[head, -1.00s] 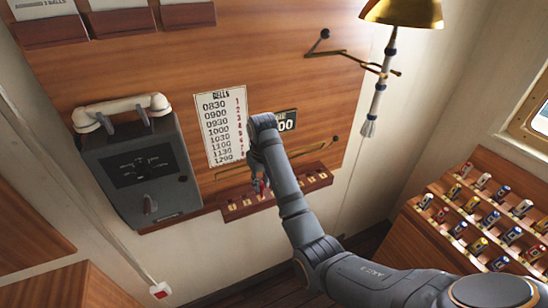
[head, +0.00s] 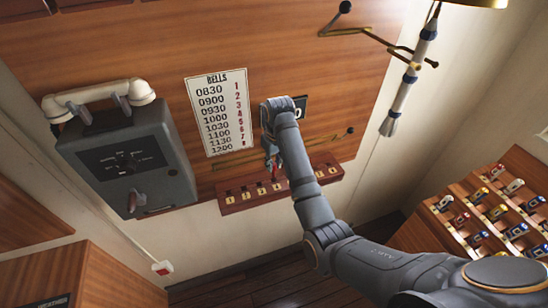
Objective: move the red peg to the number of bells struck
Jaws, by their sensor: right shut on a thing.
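The dark red peg board (head: 237,204) is a narrow ledge low on the wood panel, with a row of numbered plates along it. The red peg (head: 276,173) shows as a small red bit near the middle of the board. My right gripper (head: 273,165) points down there and is shut on the peg. I cannot tell whether the peg's foot is in a hole. My forearm hides part of the board's middle right. The white bells chart (head: 217,112) pairs times with red numbers. A dark time plate (head: 300,105) is mostly hidden behind my wrist. My left gripper is not in view.
A grey telephone box (head: 128,160) with a white handset hangs left of the chart. A brass bell (head: 476,3) with its rope (head: 413,75) hangs at upper right. A rack of small coloured items (head: 450,205) stands at right. A thin brass rod runs above the peg board.

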